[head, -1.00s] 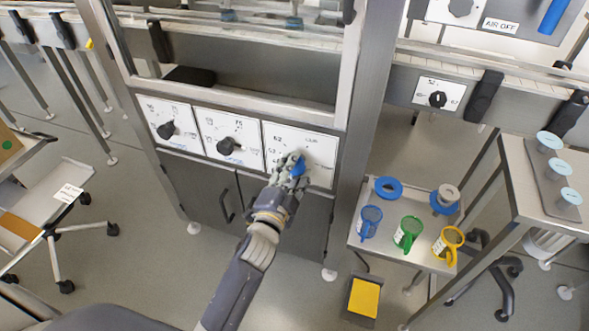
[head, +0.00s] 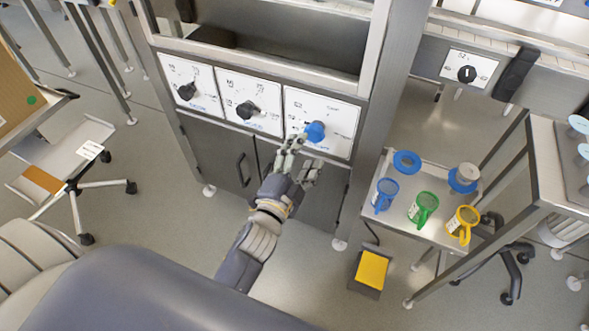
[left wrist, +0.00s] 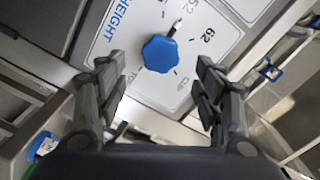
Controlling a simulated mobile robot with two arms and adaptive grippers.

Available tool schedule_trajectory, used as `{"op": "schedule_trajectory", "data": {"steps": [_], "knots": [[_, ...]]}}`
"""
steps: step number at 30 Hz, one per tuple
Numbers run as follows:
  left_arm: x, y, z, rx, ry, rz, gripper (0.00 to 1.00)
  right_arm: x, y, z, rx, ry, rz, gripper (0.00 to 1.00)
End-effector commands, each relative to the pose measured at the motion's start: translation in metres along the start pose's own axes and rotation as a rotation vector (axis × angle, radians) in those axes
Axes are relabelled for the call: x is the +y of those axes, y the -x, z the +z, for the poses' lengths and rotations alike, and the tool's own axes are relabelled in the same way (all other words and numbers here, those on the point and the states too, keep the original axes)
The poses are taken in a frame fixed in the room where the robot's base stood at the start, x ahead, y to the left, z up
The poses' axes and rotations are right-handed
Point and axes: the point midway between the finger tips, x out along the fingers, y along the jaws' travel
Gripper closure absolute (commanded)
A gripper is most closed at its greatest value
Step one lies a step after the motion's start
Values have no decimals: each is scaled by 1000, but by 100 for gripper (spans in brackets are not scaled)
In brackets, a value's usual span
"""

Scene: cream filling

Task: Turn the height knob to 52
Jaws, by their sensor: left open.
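The blue height knob (head: 315,131) sits on the rightmost white dial plate (head: 340,118) of the machine front. In the left wrist view the knob (left wrist: 160,53) shows with the word HEIGHT beside it. Its pointer aims at the 52 near the top edge, and the 62 lies farther right. My left gripper (head: 300,160) is open just below and in front of the knob. In the left wrist view its fingers (left wrist: 162,90) are spread wide, apart from the knob, with nothing between them. My right gripper is not in view.
Two black knobs (head: 187,91) (head: 246,110) sit on plates to the left. A steel post stands right of the panel. A small cart (head: 405,228) with blue, green and yellow cups stands to the right, with a yellow-topped pedal (head: 371,270) on the floor.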

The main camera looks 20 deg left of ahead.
Motion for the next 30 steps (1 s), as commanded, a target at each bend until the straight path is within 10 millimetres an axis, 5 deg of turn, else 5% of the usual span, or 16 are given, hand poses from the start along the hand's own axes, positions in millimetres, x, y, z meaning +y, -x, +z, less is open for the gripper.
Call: {"op": "schedule_trajectory", "data": {"steps": [6,12,30], "knots": [[1,38,0,-2,0,2,38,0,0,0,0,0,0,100],[0,55,0,-1,0,1,38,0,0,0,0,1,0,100],[0,58,0,0,0,0,38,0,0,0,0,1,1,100]]}}
